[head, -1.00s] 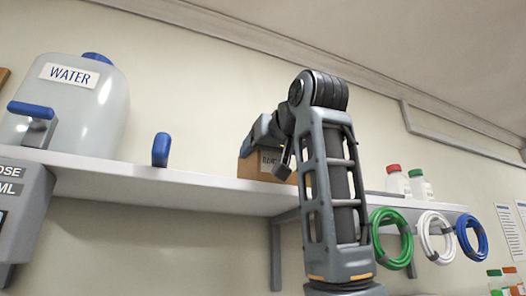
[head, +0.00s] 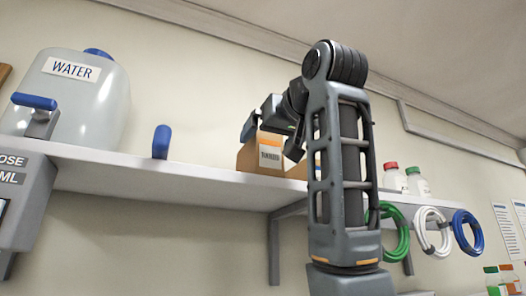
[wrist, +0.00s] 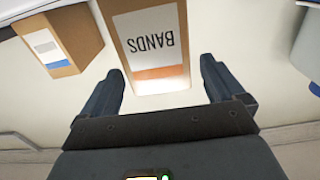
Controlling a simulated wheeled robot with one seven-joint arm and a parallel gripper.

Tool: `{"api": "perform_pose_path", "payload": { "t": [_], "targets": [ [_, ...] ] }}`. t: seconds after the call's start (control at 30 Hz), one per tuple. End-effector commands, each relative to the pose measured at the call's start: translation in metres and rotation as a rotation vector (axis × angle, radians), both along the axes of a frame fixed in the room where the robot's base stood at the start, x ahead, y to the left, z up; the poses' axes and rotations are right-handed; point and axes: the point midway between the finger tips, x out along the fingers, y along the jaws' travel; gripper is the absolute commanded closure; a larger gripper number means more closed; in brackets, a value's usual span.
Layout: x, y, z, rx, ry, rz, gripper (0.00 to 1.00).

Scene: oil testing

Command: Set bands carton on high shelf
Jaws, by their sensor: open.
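The bands carton (head: 270,157) is a brown box with an orange band and a white label. It stands upright on the white high shelf (head: 190,178), near the middle of the head view. In the wrist view the carton (wrist: 148,35) appears upside down, its label reading BANDS, just beyond my fingertips. My gripper (wrist: 163,72) is open, with one finger on either side of the carton's near end and visible gaps. In the head view my gripper (head: 268,122) is at the carton's top, partly hiding it. I cannot tell whether the fingers touch it.
Another brown carton (wrist: 62,40) stands beside it, mostly hidden by my arm in the head view. A water jug (head: 70,95) is at left, white bottles (head: 405,180) at right. Coiled tubes (head: 432,233) hang below the shelf. The shelf left of the carton has free room.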

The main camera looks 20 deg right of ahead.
Motion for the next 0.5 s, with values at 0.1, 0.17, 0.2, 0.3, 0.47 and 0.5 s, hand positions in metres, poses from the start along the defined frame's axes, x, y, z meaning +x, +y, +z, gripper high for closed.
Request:
{"api": "perform_pose_path", "payload": {
  "t": [0.1, 0.17, 0.2, 0.3, 0.47, 0.5],
  "targets": [
    [-0.027, 0.0, -0.003, 0.0, -0.006, 0.001, 0.04],
    [-0.038, 0.0, -0.002, 0.0, -0.005, 0.001, 0.04],
    [-0.045, 0.001, -0.002, 0.0, -0.005, 0.001, 0.04],
    [-0.059, 0.001, -0.002, -0.001, -0.003, 0.001, 0.04],
    [-0.072, 0.0, -0.001, 0.0, 0.0, 0.001, 0.04],
    [-0.073, 0.0, -0.001, 0.0, 0.0, 0.001, 0.04]
  ]
}}
